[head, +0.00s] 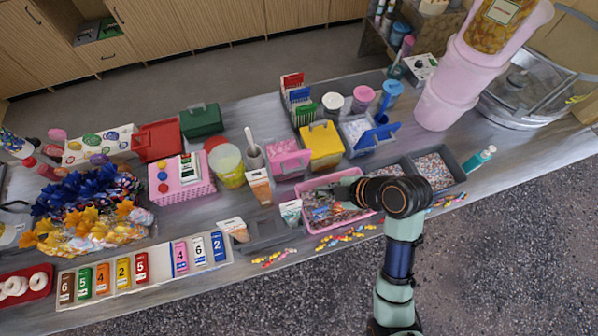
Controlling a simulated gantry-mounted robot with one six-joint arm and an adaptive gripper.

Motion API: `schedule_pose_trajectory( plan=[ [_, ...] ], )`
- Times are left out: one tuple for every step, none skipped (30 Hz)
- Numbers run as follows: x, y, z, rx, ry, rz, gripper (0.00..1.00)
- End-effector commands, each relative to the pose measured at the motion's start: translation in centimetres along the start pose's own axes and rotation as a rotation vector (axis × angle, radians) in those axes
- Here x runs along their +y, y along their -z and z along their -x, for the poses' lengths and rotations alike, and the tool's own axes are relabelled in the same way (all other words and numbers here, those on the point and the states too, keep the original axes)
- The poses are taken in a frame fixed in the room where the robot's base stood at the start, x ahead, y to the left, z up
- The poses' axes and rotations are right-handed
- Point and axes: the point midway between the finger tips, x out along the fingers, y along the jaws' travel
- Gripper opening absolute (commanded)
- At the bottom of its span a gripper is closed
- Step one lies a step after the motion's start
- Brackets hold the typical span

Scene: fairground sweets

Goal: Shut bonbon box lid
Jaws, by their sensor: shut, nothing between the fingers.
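A box with a blue lid (381,134) stands at the back of the counter, right of the yellow box. Its lid is raised, and pale contents show in the box body (353,127). The yellow box (321,146) and pink box (288,159) beside it have their lids down. No label shows which is the bonbon box; the blue-lidded one is the only one of these three standing open. My gripper (343,207) is over the pink tray, in front of these boxes and apart from the blue lid. It is small, dark and partly hidden by my wrist; it is shut and empty.
A pink tray (309,186) of sweets lies under my gripper, with a grey sectioned tray (458,170) to its right. Lidded jars (362,94) stand behind the boxes, and tall pink tubs (436,105) at right. Loose sweets (345,237) lie along the front edge.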

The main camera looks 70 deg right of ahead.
Motion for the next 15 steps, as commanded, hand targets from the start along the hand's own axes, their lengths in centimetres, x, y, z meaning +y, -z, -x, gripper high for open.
schedule_pose_trajectory(
  plan=[
    [0.1, 0.1, 0.0, 0.000, 0.001, 0.000, 0.00],
    [0.1, 0.1, -0.1, 0.000, 0.001, 0.000, 0.00],
    [0.1, 0.1, -0.4, 0.000, 0.001, 0.000, 0.00],
    [0.1, 0.1, -0.7, 0.000, 0.001, 0.000, 0.00],
    [0.0, 0.1, -1.1, 0.000, 0.002, 0.000, 0.00],
    [0.0, 0.1, -1.8, 0.001, 0.003, 0.000, 0.00],
    [0.0, 0.1, -2.3, 0.001, 0.003, 0.000, 0.00],
    [-0.1, 0.2, -2.9, 0.001, 0.004, 0.001, 0.00],
    [0.0, 0.1, -3.8, 0.000, 0.004, 0.000, 0.00],
    [0.0, 0.1, -4.4, 0.000, 0.003, 0.000, 0.00],
    [-0.1, 0.2, -5.1, 0.000, 0.004, 0.001, 0.00],
    [0.0, 0.1, -6.0, 0.000, 0.004, 0.000, 0.00],
    [0.0, 0.2, -6.7, 0.000, 0.003, 0.001, 0.00],
    [0.0, 0.1, -7.3, -0.001, 0.003, 0.000, 0.00],
    [0.0, 0.1, -8.2, 0.000, 0.003, 0.001, 0.00]
  ],
)
